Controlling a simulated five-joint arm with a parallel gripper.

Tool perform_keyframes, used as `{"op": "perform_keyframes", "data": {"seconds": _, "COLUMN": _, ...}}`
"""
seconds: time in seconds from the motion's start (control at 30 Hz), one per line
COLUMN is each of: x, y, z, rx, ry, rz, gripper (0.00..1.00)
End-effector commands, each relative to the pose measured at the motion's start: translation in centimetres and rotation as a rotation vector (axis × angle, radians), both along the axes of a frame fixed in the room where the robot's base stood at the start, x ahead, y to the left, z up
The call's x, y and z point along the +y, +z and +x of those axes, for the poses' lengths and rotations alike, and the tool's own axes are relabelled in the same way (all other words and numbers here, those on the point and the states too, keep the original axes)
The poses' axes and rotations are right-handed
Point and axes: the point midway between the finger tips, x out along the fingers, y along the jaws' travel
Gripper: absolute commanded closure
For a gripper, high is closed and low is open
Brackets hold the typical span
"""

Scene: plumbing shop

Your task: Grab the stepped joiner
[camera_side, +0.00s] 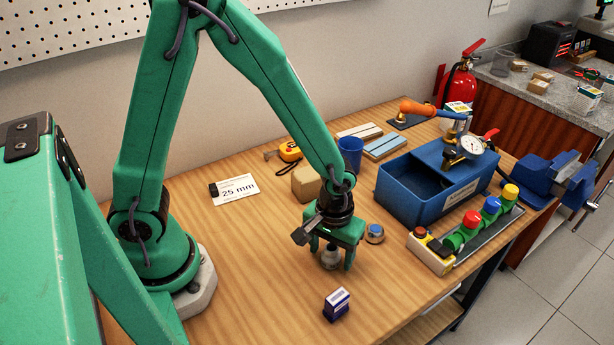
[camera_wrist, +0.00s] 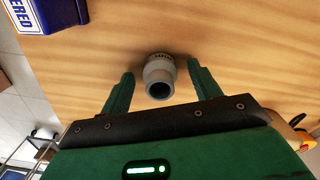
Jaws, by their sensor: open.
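The stepped joiner is a small grey pipe fitting with a wider and a narrower part and an open round end. It stands on the wooden bench in the side view (camera_side: 330,258) and shows at the middle of the wrist view (camera_wrist: 160,72). My gripper (camera_side: 334,262) is open and low over the bench, with its fingers on either side of the joiner. In the wrist view the green fingers (camera_wrist: 158,84) flank it, with a gap on each side. In the side view the fingers partly hide the joiner.
A small dark blue box (camera_side: 337,304) stands in front of my gripper. A grey and blue round part (camera_side: 374,233) lies close on the right. A cardboard block (camera_side: 306,184) and blue cup (camera_side: 350,153) stand behind. A blue bin (camera_side: 408,205) is farther right. The bench's left front is clear.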

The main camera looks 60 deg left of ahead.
Motion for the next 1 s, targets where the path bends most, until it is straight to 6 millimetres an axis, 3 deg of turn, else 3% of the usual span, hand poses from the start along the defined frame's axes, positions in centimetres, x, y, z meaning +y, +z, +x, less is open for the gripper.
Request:
{"op": "perform_keyframes", "data": {"seconds": 0.57, "x": 0.00, "y": -0.29, "z": -0.01, "rx": 0.000, "ry": 0.000, "rz": 0.000, "gripper": 0.37}}
{"op": "perform_keyframes", "data": {"seconds": 0.83, "x": 0.00, "y": -0.28, "z": -0.01, "rx": 0.000, "ry": 0.000, "rz": 0.000, "gripper": 0.85}}
{"op": "perform_keyframes", "data": {"seconds": 1.0, "x": -0.01, "y": -0.28, "z": -0.01, "rx": 0.000, "ry": 0.000, "rz": 0.000, "gripper": 0.85}}
